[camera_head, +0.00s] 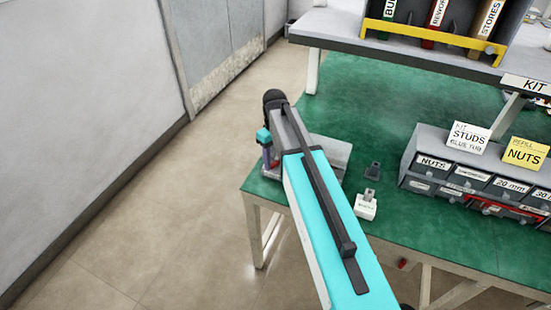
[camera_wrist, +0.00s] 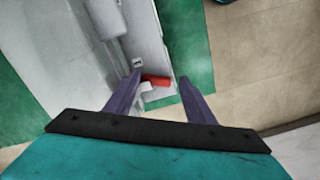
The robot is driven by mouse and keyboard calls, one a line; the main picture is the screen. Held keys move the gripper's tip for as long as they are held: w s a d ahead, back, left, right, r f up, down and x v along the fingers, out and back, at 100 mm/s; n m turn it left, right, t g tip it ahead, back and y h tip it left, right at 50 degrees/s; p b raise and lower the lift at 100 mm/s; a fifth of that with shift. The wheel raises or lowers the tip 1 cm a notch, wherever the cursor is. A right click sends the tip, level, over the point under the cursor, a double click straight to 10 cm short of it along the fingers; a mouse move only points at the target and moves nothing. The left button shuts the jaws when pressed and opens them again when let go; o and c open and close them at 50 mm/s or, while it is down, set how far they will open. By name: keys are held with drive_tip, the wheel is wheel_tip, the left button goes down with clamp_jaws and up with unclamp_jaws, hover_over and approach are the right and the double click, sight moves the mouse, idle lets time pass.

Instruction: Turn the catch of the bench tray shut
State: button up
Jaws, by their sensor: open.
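The bench tray (camera_head: 333,154) is light grey and lies at the left corner of the green bench, partly hidden behind my arm. In the wrist view the tray (camera_wrist: 154,48) runs up and down the left half. Its red catch (camera_wrist: 156,80) is a short bar pointing right from near the left fingertip, with a pale part below it. My gripper (camera_wrist: 161,76) is open, with the red catch between its two purple fingers. Whether a finger touches the catch, I cannot tell. In the head view my gripper (camera_head: 266,150) is at the tray's left end; the catch is not clear there.
A grey bin rack (camera_head: 410,165) with cards stands further right. Open floor (camera_head: 150,215) lies left of the bench.

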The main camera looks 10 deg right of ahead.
drive_tip(key=shift+w+d+r+p, duration=0.15)
drive_tip(key=shift+r+p, duration=0.35)
drive_tip(key=shift+r, duration=0.6)
drive_tip(key=shift+w+d+r+p, duration=0.1)
drive_tip(key=shift+r+p, duration=0.4)
drive_tip(key=shift+r, duration=0.6)
wheel_tip(320, 180, up, 10)
drive_tip(key=p, duration=0.6)
drive_tip(key=shift+a, duration=0.15)
drive_tip(key=shift+r, duration=0.15)
drive_tip(key=shift+r, duration=0.1)
wheel_tip(320, 180, up, 14)
drive_tip(key=f+b, duration=0.1)
drive_tip(key=b, duration=0.4)
hover_over(276, 163)
drive_tip(key=shift+a+r, duration=0.1)
drive_tip(key=shift+r, duration=0.15)
idle(0.4)
